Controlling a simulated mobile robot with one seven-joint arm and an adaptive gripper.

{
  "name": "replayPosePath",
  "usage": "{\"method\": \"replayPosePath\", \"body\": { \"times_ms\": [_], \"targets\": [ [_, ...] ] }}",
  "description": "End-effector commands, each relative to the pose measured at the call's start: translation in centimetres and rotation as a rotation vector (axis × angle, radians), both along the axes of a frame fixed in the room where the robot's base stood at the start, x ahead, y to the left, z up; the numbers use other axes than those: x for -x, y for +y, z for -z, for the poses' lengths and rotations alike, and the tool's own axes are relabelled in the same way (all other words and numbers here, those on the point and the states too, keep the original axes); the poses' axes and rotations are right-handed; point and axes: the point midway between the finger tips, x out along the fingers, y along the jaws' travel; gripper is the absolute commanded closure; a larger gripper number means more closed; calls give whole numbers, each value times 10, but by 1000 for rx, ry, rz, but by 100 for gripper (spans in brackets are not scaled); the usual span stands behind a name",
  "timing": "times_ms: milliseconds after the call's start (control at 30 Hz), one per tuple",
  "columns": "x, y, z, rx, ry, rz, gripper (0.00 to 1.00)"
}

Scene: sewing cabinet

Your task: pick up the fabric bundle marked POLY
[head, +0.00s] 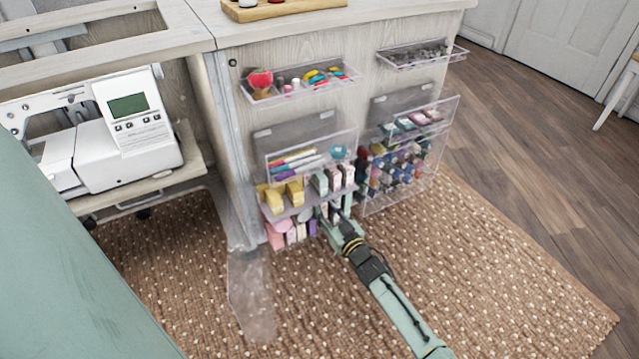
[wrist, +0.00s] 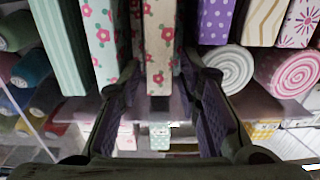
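Fabric bundles stand on the lower shelves of the cabinet side. I cannot read POLY on any of them. My gripper (head: 336,212) reaches in at the right end of the bundle shelves. In the wrist view my gripper (wrist: 158,78) is open, with one finger on each side of a cream bundle with red flowers (wrist: 159,45). Narrow gaps show between the fingers and this bundle. A white floral bundle (wrist: 100,45) and a green striped one (wrist: 60,45) stand to its left. A purple dotted bundle (wrist: 216,20) is to its right. Any label on the floral bundle is hidden.
Rolled fabrics (wrist: 228,70) lie close to the right finger. A clear bin of thread spools (head: 398,172) is just right of my gripper. A clear pen bin (head: 310,160) hangs above.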

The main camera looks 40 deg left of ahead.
Motion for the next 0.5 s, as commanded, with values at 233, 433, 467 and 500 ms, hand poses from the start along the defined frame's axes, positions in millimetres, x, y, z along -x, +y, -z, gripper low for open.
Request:
{"method": "replayPosePath", "body": {
  "times_ms": [233,433,467,500],
  "targets": [
    [0,0,0,0,0,0,84],
    [0,0,0,0,0,0,98],
    [0,0,0,0,0,0,100],
    [0,0,0,-1,0,0,100]
  ]
}}
